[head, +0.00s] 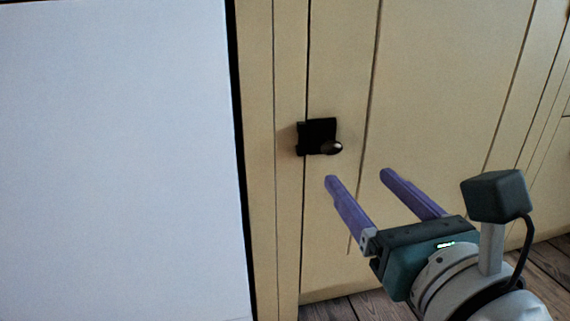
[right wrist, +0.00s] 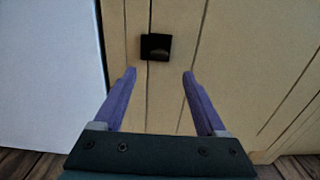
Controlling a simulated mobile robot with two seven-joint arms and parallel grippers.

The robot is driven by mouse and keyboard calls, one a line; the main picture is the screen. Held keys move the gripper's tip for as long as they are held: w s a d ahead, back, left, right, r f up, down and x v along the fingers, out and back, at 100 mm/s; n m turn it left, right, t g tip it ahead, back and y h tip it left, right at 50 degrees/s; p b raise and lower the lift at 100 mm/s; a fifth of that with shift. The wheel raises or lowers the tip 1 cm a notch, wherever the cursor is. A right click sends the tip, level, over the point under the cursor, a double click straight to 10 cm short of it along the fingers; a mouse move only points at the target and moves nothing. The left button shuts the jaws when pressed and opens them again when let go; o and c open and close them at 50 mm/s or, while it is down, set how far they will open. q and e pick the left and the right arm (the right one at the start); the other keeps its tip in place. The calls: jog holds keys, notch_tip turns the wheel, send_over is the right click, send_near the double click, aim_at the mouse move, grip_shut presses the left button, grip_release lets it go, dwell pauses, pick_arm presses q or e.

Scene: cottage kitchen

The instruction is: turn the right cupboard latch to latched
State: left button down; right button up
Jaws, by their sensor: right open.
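The cupboard latch (head: 316,137) is a small black plate with a rounded knob, mounted at the edge of the cream cupboard door (head: 440,90). Its knob (head: 332,148) sits at the lower right of the plate. The latch also shows in the right wrist view (right wrist: 156,46), above and between the fingers. My right gripper (head: 357,174) is open and empty, with purple fingers pointing toward the door, just below and right of the latch and apart from it. My left gripper is not in view.
A large pale white panel (head: 115,160) fills the left side, with a dark gap along its right edge. More cream cupboard fronts (head: 545,110) continue to the right. Wooden floor (head: 345,307) shows at the bottom. The space around the latch is clear.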

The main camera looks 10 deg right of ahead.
aim_at(334, 150)
jog(key=w, duration=0.9)
jog(key=shift+w+a, duration=0.2)
grip_shut()
dwell(0.3)
